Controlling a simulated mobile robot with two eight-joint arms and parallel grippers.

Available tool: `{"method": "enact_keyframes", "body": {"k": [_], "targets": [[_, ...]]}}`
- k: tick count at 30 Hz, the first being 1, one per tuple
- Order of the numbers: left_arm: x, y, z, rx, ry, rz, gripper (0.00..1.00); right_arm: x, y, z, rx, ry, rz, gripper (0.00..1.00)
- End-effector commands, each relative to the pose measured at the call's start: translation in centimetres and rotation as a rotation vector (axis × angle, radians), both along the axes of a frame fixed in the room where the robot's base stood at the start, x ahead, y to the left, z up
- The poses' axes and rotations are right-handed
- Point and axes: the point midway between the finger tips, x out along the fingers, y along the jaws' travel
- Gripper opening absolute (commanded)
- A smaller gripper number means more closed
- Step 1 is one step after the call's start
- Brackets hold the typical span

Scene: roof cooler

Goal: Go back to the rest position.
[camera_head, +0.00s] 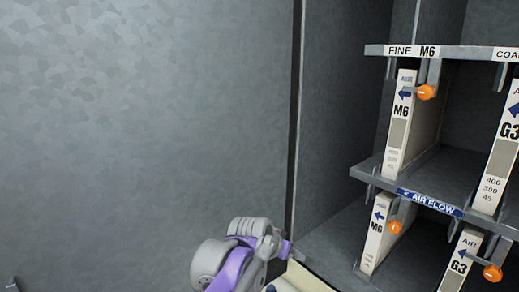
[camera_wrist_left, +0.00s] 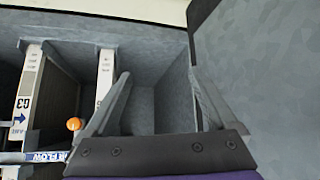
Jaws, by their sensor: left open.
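My left arm, grey and purple, rises from the bottom middle of the head view. Its gripper shows clearly in the left wrist view (camera_wrist_left: 158,73), with its two grey fingers spread apart and nothing between them. The fingers point toward a grey cabinet recess, beside a rack of filters. A pale filter edge stands close to one finger in that view, and I cannot tell if they touch. My right gripper is in neither view.
At right, a metal rack holds an upper M6 filter (camera_head: 400,124), a lower M6 filter (camera_head: 375,235) and G3 filters (camera_head: 502,150). Orange knobs (camera_head: 426,92) stick out beside them. A large grey panel (camera_head: 140,120) fills the left; space before it looks clear.

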Motion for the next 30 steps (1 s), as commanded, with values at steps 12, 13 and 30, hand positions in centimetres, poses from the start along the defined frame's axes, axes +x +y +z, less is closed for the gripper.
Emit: {"method": "enact_keyframes", "body": {"k": [12, 13, 30], "targets": [[-18.5, 19.4, -9.9, 0.072, 0.156, 0.369, 0.91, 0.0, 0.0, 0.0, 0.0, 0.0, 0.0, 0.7], [-19.8, 20.3, -10.9, 0.076, 0.166, 0.393, 0.91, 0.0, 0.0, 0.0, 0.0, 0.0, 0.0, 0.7], [-27.9, 24.8, -17.3, 0.098, 0.226, 0.546, 0.91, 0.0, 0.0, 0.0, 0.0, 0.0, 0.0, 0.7]]}}
